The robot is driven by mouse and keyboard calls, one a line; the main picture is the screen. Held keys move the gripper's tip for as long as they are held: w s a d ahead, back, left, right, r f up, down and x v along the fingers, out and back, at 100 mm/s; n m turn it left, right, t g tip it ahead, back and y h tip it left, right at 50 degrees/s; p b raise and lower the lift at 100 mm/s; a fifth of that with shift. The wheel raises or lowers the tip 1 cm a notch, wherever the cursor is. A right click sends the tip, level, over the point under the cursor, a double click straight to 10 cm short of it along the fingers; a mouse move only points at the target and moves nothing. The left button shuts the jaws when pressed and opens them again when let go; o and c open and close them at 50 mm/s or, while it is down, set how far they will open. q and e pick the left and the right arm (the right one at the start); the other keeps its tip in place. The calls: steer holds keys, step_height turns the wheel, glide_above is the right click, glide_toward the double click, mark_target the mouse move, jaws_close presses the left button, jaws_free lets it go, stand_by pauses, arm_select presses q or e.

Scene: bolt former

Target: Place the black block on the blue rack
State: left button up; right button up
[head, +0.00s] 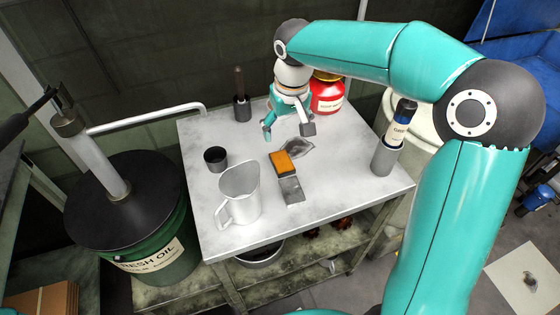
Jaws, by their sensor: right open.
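My right gripper (288,133) hangs open over the back middle of the metal table, its two fingers spread apart and nothing seen between them. Just in front of it on the table lies an orange block (280,162), and a dark grey flat block (291,190) lies against its near end. I cannot tell whether this grey piece is the black block; no plainly black block shows. Blue structures (547,72) show at the far right edge, partly behind my right arm; I cannot tell if they are the blue rack. My left gripper is not in view.
A green oil drum (165,250) stands left. The table's right front is clear.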

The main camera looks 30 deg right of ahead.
mark_target(282, 162)
steer(key=f, duration=0.4)
steer(key=w+f, duration=0.1)
steer(key=f, duration=0.4)
steer(key=w+f, duration=0.1)
steer(key=f, duration=0.3)
steer(key=shift+w+d+f, duration=0.15)
steer(key=shift+d+f, duration=0.1)
steer(key=shift+f, duration=0.1)
steer(key=shift+r, duration=0.1)
jaws_close()
